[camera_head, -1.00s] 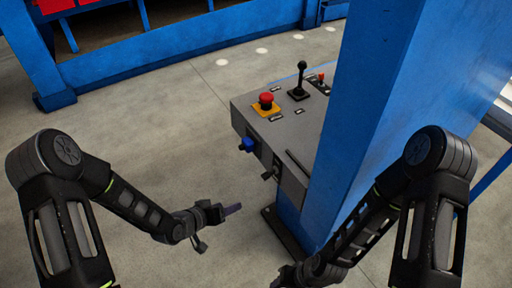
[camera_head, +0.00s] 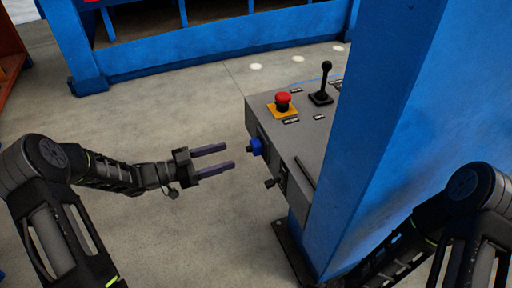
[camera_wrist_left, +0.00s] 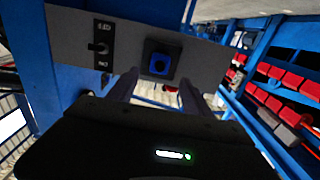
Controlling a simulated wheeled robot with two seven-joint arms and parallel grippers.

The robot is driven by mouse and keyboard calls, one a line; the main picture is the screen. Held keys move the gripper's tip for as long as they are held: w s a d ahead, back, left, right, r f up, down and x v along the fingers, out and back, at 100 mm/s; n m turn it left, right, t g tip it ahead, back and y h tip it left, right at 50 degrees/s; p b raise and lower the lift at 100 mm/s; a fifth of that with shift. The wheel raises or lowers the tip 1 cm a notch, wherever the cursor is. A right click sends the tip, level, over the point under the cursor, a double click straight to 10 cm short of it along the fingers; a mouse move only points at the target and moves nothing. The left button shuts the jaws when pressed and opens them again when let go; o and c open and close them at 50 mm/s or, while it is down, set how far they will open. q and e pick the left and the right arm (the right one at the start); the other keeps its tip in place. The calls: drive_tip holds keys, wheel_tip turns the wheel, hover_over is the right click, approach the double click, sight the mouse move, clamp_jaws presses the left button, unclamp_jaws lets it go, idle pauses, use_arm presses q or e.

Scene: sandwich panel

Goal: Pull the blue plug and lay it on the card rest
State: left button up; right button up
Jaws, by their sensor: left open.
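The blue plug (camera_head: 254,147) sits in the side face of the grey control panel (camera_head: 296,139). In the left wrist view the blue plug (camera_wrist_left: 159,64) shows head-on in a dark square socket, above and between my fingers. My left gripper (camera_head: 230,157) is open and empty, its two fingers pointing right at the plug with a small gap left between. In the left wrist view the left gripper (camera_wrist_left: 160,90) has a finger on either side, below the plug. My right gripper is not visible; only part of that arm shows at lower right. I cannot make out the card rest for sure.
A red mushroom button (camera_head: 284,99) on a yellow base and a black lever (camera_head: 325,82) stand on the panel top. A small switch (camera_head: 270,183) sticks out of the side face. A blue post (camera_head: 385,130) blocks the right. The floor at left is clear.

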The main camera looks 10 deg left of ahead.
sight(250, 149)
use_arm(q)
drive_tip(key=shift+b+x, duration=0.75)
drive_tip(key=shift+x, duration=3.7)
drive_tip(key=shift+c, duration=0.2)
clamp_jaws()
drive_tip(key=v, duration=0.6)
drive_tip(key=shift+p, duration=0.3)
